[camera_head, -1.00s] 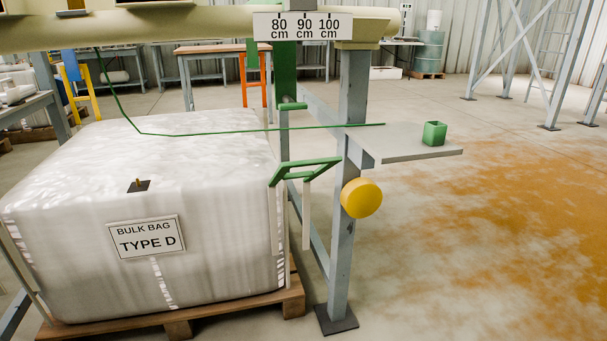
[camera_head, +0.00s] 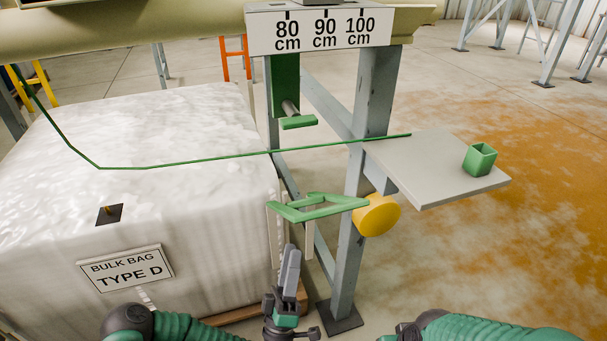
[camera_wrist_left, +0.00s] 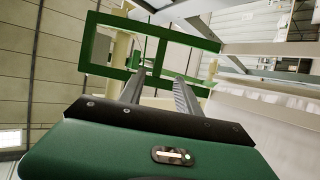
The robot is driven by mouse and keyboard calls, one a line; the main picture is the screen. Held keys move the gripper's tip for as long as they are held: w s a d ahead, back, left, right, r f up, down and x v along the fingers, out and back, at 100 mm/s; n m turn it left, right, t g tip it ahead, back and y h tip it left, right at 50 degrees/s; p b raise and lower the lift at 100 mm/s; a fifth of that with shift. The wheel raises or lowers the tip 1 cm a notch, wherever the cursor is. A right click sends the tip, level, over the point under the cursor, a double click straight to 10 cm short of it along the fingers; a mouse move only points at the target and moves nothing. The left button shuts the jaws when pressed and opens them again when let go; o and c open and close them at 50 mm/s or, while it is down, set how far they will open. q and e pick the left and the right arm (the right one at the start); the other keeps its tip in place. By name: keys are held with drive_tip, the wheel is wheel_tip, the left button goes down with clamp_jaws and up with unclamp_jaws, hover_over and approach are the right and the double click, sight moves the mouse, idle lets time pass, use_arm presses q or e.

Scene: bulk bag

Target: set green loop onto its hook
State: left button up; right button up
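The green loop (camera_head: 315,208) is a flat rigid frame at the bag's near right corner, left of the yellow disc. A pale strap hangs beneath it. The green hook (camera_head: 298,121) sticks out of a green upright above the loop, under the scale sign. The loop is below the hook and apart from it. My left gripper (camera_head: 290,255) points up, just below the loop. In the left wrist view its two fingers (camera_wrist_left: 160,80) are apart with nothing between them, and the green frame (camera_wrist_left: 95,45) spans beyond their tips. I cannot tell whether they touch.
The white bulk bag (camera_head: 190,150) fills the left. A green cord crosses above it to a grey shelf (camera_head: 435,165) bearing a green cup (camera_head: 480,159). A grey post (camera_head: 368,130) and yellow disc (camera_head: 377,215) stand right of the loop. My right forearm shows at lower right.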

sight(307, 204)
use_arm(q)
drive_tip(key=b+x, duration=0.4)
drive_tip(key=x, duration=1.2)
drive_tip(key=shift+d+b, duration=0.3)
drive_tip(key=shift+b, duration=0.05)
drive_tip(key=c, duration=0.9)
drive_tip(key=shift+f, duration=0.1)
clamp_jaws()
